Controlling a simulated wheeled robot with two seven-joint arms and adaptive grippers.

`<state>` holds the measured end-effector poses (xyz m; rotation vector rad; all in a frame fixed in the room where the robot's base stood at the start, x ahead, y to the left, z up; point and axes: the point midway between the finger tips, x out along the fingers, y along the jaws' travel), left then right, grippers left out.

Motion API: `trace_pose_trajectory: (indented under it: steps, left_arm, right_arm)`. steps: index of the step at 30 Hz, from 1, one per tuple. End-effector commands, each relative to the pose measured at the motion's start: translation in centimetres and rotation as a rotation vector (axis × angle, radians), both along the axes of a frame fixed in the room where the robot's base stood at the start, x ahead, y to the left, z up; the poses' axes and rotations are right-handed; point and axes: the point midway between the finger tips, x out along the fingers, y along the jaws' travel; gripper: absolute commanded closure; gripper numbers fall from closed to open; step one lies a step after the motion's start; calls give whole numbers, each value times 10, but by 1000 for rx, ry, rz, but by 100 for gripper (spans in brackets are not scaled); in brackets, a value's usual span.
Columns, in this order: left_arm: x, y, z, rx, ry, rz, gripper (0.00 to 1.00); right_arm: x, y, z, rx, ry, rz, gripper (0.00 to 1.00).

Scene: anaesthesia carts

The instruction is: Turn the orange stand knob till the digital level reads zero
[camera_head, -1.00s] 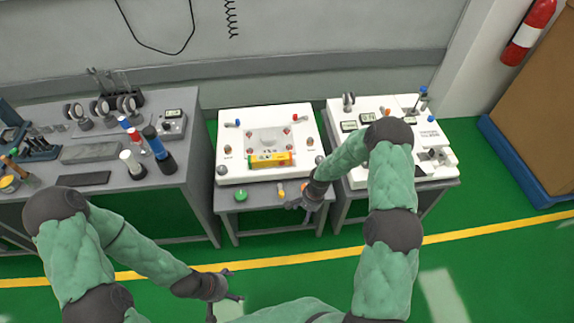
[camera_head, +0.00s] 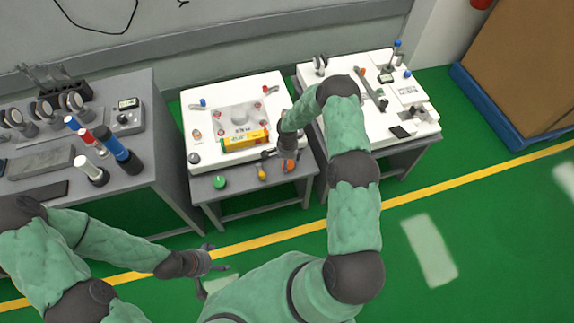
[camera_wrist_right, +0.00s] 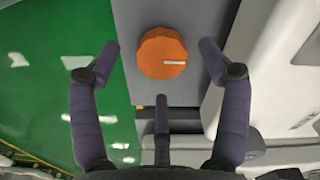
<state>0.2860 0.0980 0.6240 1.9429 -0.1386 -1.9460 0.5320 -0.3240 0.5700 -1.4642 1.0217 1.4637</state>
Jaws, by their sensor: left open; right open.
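The orange knob (camera_head: 288,166) is at the right front of the small grey stand. In the right wrist view the orange knob (camera_wrist_right: 160,52) is round, with a pale line mark pointing right. My right gripper (camera_head: 286,152) is open over it; in the wrist view its spread fingers (camera_wrist_right: 160,66) lie on either side of the knob, with visible gaps. The yellow digital level (camera_head: 245,140) lies on the front part of the white unit; its reading is too small to make out. My left gripper (camera_head: 207,264) is open and empty, low over the floor.
The stand top also bears a green knob (camera_head: 220,182) and a yellow knob (camera_head: 262,172). A grey bench (camera_head: 138,172) with bottles and instruments stands at left. A white-topped cart (camera_head: 375,135) stands at right. The green floor in front is clear.

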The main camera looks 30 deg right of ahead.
Motion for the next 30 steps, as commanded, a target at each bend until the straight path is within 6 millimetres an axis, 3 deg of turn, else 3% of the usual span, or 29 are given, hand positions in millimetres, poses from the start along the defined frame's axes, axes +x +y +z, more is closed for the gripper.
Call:
trace_pose_trajectory:
  steps: [6,17,23,30]
  left_arm:
    - [0,0,-8,0,0,0,14]
    - [0,0,-8,0,-1,0,14]
    - [0,0,-8,0,-1,0,14]
    - [0,0,-9,0,-1,0,14]
  right_arm:
    - [0,0,-24,0,0,0,23]
    - [0,0,-27,0,0,0,23]
    - [0,1,-27,0,-1,1,73]
    - [0,2,-28,2,0,6,77]
